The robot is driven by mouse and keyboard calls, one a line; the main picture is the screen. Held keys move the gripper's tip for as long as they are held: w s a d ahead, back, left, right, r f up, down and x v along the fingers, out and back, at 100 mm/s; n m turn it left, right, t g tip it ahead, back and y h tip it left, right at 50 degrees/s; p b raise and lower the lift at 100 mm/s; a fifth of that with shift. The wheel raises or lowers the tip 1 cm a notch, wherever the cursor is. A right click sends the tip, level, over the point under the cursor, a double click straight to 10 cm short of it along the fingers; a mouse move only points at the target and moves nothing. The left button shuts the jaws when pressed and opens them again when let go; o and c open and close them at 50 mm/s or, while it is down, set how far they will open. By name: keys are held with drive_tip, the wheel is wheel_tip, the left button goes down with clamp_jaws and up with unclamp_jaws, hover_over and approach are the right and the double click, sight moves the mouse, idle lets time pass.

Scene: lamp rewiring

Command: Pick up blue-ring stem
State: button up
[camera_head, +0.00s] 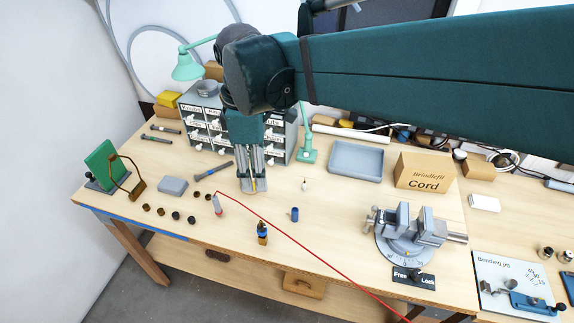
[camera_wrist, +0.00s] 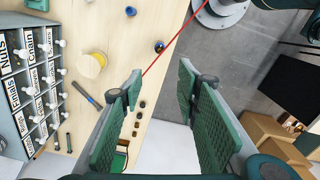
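The blue-ring stem (camera_head: 262,232) looks like the small brass-coloured piece with a blue band, upright near the front edge of the bench. In the wrist view, it seems to be the small dark piece with blue (camera_wrist: 159,46), seen from above just beyond my fingertips. My gripper (camera_head: 252,187) points down over the bench, behind and slightly left of the stem, apart from it. In the wrist view, my gripper's (camera_wrist: 160,74) two green-padded fingers are wide apart with nothing between them.
A blue cylinder (camera_head: 295,214) stands to the stem's right. A red wire (camera_head: 285,240) runs close by from a grey-and-red piece (camera_head: 217,204). A pale yellow spool (camera_wrist: 92,65), a grey tray (camera_head: 355,161), a vise (camera_head: 411,228) and a drawer cabinet (camera_head: 196,127) are around.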

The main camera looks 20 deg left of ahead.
sight(262, 226)
drive_tip(key=f, duration=2.2)
drive_tip(key=shift+d+f, duration=0.2)
drive_tip(key=shift+f, duration=0.1)
drive_tip(key=shift+f, duration=0.1)
drive_tip(key=shift+f, duration=1.2)
drive_tip(key=shift+a+f, duration=0.15)
drive_tip(key=shift+f, duration=2.45)
clamp_jaws()
